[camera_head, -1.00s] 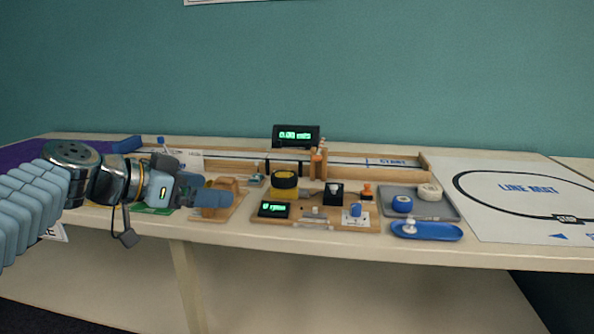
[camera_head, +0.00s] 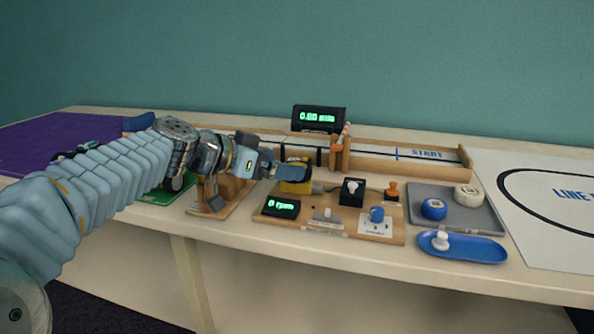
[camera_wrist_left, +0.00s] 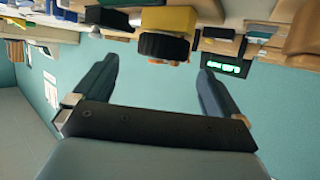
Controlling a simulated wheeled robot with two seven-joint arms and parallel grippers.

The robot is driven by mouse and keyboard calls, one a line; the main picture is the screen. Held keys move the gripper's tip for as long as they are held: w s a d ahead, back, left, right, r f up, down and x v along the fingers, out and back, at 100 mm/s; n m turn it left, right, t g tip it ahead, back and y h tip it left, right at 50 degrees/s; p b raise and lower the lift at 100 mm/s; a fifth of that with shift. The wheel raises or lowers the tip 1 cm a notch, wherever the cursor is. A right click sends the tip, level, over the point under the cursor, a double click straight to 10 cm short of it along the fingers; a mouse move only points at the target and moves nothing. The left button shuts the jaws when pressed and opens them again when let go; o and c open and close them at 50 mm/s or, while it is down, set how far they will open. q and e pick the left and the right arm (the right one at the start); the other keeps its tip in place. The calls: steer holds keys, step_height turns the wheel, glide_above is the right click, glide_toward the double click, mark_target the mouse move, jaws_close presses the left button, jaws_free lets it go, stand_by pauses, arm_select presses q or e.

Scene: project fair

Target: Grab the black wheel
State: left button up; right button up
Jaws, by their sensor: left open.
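The black wheel (camera_wrist_left: 163,46) shows in the left wrist view, mounted on a yellow motor block (camera_wrist_left: 172,18). In the head view the yellow block (camera_head: 295,187) shows below my left gripper (camera_head: 297,173), which hides most or all of the wheel. My left gripper is open and empty. In the wrist view its fingers (camera_wrist_left: 158,68) point toward the wheel, one on each side, with clear gaps. The wheel appears just ahead of the fingertips and is not touched. My right gripper is not in view.
The wooden motor board carries a display (camera_head: 281,208), a blue knob (camera_head: 377,214) and a black switch box (camera_head: 352,193). A wooden stand (camera_head: 210,197) is under my left forearm. Behind runs a track (camera_head: 420,163). At right are a grey tray (camera_head: 470,219) and a blue dish (camera_head: 463,249).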

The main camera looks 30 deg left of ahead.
arm_select(q)
steer(key=p+x, duration=0.1)
steer(key=x, duration=0.4)
steer(key=shift+w+f, duration=0.2)
steer(key=shift+w, duration=0.15)
steer(key=c, duration=1)
steer(key=shift+c, duration=0.2)
steer(key=shift+r, duration=0.15)
